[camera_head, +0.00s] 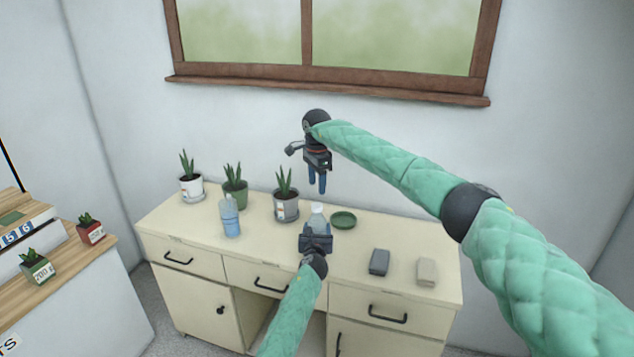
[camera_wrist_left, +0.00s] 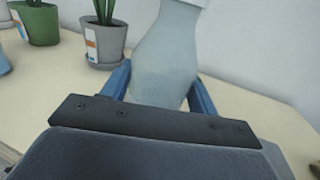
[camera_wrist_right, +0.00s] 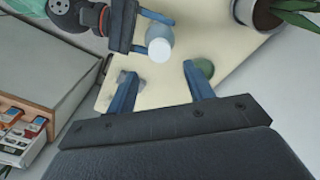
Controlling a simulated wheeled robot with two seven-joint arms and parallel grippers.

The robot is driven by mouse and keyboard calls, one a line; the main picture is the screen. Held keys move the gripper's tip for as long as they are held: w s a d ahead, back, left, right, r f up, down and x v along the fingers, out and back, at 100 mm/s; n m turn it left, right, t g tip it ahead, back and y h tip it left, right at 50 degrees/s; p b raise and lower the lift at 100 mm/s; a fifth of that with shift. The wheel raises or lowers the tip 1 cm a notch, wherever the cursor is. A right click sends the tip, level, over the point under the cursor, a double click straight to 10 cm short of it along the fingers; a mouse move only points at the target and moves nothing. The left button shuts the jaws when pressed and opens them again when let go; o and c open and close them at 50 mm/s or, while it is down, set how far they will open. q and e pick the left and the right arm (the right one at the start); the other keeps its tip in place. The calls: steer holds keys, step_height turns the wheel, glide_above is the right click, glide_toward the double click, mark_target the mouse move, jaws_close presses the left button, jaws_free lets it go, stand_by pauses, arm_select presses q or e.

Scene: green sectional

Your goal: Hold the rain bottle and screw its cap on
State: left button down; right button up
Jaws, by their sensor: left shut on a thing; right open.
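My right gripper (camera_head: 317,188) is open and empty, pointing down well above the bottle. It is apart from bottle and cap.
On the cream dresser (camera_head: 350,265) stand a blue bottle (camera_head: 230,217), several potted plants (camera_head: 286,204), a green dish (camera_head: 343,219), a dark block (camera_head: 379,262) and a beige block (camera_head: 427,271). The window sill (camera_head: 330,90) is behind. Air around my right gripper is clear.

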mark_target(317, 204)
steer(key=shift+f, duration=4)
steer(key=shift+c, duration=0.4)
